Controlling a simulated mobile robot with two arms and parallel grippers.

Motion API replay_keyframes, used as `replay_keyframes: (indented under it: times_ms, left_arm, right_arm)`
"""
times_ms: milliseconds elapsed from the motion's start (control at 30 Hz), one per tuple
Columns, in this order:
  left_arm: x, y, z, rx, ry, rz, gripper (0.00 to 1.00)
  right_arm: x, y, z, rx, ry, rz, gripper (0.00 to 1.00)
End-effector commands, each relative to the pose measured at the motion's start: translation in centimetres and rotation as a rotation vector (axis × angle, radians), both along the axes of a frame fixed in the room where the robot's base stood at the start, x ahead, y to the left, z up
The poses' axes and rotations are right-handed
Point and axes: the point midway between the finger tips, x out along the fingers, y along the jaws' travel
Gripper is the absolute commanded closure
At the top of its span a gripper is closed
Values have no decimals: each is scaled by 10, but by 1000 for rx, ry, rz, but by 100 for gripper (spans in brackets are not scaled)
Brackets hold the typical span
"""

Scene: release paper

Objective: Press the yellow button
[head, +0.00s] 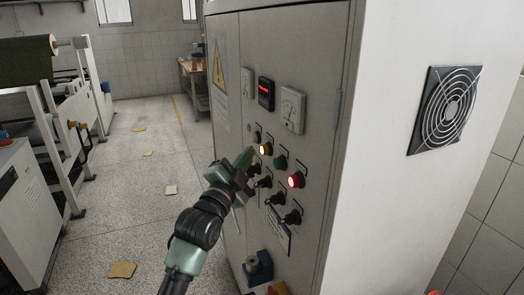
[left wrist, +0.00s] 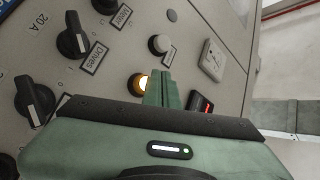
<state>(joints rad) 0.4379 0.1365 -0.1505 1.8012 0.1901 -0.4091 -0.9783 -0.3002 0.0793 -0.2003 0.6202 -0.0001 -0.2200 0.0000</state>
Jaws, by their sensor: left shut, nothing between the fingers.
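The yellow button (head: 266,149) is a small lit knob on the front panel of the grey control cabinet. In the left wrist view the yellow button (left wrist: 138,84) glows just left of my fingertips, which partly cover it. My left gripper (head: 247,155) is shut and empty, its green fingers pointing at the panel just left of the button. The fingers also show in the left wrist view (left wrist: 163,88). I cannot tell whether they touch the button. My right gripper is in neither view.
Near it are a green button (head: 281,162), a lit red button (head: 296,180) and several black rotary switches (head: 292,217). A red display (head: 266,93) and a dial meter (head: 292,109) sit above.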

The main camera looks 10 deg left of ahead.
Motion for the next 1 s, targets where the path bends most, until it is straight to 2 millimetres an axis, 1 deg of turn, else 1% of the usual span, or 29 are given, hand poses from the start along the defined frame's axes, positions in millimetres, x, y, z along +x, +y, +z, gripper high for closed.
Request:
replay_keyframes:
  times_ms: [367, 633, 1000]
  left_arm:
    - [0, -1, 0, 0, 0, 0, 100]
    - [5, -7, 1, 0, -1, 0, 100]
    - [5, -8, 0, 0, 0, 0, 100]
  right_arm:
    - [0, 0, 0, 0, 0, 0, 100]
    - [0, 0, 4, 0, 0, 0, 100]
    - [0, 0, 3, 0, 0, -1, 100]
